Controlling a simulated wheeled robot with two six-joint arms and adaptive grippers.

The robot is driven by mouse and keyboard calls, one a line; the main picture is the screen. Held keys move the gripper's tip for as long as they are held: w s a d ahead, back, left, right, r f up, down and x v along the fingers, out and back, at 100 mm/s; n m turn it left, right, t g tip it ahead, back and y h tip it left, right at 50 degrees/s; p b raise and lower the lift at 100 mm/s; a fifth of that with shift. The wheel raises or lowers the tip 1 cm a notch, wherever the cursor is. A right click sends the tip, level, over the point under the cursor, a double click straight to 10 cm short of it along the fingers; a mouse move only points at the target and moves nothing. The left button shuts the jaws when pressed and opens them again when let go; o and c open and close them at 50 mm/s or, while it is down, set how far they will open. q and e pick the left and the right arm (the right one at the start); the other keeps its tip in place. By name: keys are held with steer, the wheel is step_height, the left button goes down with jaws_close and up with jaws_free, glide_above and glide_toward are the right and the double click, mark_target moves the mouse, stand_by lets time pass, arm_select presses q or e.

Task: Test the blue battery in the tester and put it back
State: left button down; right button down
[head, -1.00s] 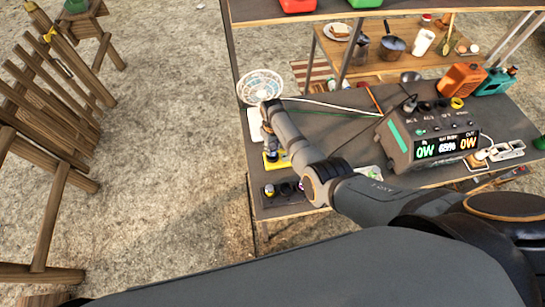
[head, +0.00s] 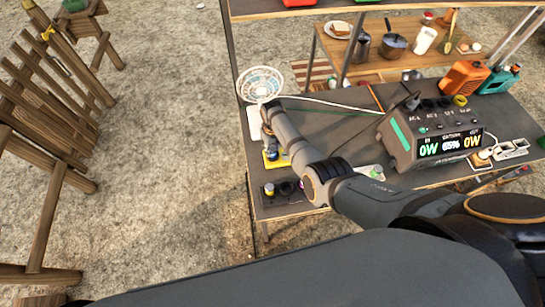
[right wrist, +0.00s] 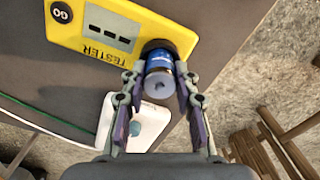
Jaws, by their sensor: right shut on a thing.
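The blue battery (right wrist: 160,63) is between the fingers of my right gripper (right wrist: 160,80) in the right wrist view. Its far end is at the dark round socket on the edge of the yellow tester (right wrist: 72,22); I cannot tell how deep it sits. The tester has a black GO button and a small display with dark bars. In the head view the tester (head: 278,162) shows beside my right forearm, near the table's left edge. A dark holder (head: 276,200) with upright batteries stands in front of it. My left gripper is not in view.
A white object with a teal spot (right wrist: 148,118) lies beside the tester. A round fan (head: 260,84) stands behind. A power station (head: 432,135) reading 65% stands on the right, with cables across the table. Orange (head: 465,78) and teal containers stand behind it.

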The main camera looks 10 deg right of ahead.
steer(key=shift+f, duration=0.25)
steer(key=c, duration=0.9)
jaws_free()
steer(key=shift+c, duration=0.2)
step_height(320, 180, up, 12)
